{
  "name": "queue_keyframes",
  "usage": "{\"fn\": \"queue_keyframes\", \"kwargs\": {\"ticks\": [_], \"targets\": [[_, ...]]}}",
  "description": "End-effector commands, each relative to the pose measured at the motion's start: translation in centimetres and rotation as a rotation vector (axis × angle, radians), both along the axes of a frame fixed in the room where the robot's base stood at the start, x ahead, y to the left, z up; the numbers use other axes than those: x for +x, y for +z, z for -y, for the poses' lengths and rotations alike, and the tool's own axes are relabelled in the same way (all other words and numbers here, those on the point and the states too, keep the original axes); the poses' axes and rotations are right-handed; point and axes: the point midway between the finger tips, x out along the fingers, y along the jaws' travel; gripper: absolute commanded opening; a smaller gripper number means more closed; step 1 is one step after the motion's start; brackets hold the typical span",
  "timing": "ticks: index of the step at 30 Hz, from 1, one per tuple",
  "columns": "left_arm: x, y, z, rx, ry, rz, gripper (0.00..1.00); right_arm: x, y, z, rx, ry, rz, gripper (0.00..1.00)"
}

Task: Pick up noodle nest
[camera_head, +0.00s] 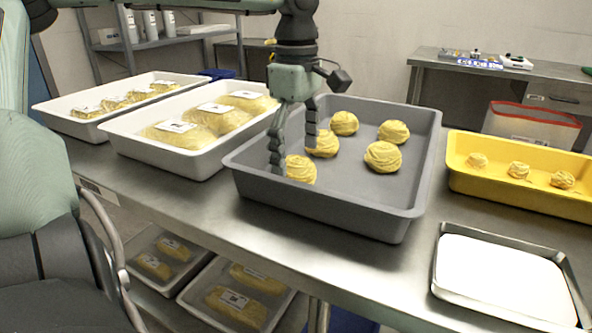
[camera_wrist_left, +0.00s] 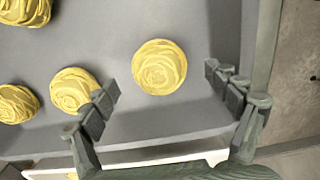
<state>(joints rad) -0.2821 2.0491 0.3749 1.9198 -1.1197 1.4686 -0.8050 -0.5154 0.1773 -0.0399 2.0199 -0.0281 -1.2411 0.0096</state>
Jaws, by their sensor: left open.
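Several yellow noodle nests lie in a grey tray (camera_head: 370,210) on the steel table. The nearest noodle nest (camera_head: 300,169) sits close to the tray's left side, with a second noodle nest (camera_head: 322,146) just behind it. My left gripper (camera_head: 294,150) points down into the tray, open and empty, with its fingers by these two nests. In the left wrist view, the nearest nest (camera_wrist_left: 159,67) shows between the open fingers (camera_wrist_left: 160,88), a little ahead of their tips. The second nest (camera_wrist_left: 73,88) is partly covered by one finger. My right gripper is out of view.
Two white trays (camera_head: 165,160) with packaged yellow goods stand to the left. A yellow tray (camera_head: 520,195) with small nests is at right, and a steel tray with a white surface (camera_head: 505,280) lies in front of it. Other nests (camera_head: 382,157) lie farther right in the grey tray.

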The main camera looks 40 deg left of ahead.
Motion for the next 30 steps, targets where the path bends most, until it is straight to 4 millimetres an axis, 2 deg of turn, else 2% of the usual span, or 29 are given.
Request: {"fn": "queue_keyframes", "kwargs": {"ticks": [3, 6, 14, 27, 30], "targets": [[-0.1, -1.8, -0.1, -0.001, 0.000, -0.003, 0.88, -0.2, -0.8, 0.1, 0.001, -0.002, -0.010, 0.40], [-0.1, -2.6, -0.2, 0.000, 0.000, -0.002, 0.88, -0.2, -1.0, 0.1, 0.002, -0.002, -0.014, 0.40], [0.0, -2.7, -0.2, 0.001, 0.001, 0.000, 0.87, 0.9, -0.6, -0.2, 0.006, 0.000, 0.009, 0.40], [0.0, -2.7, -0.2, 0.001, 0.001, 0.000, 0.32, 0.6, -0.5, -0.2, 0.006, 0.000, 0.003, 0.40], [0.0, -2.7, -0.2, 0.001, 0.001, 0.001, 0.31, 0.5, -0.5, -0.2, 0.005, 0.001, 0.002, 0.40]]}}
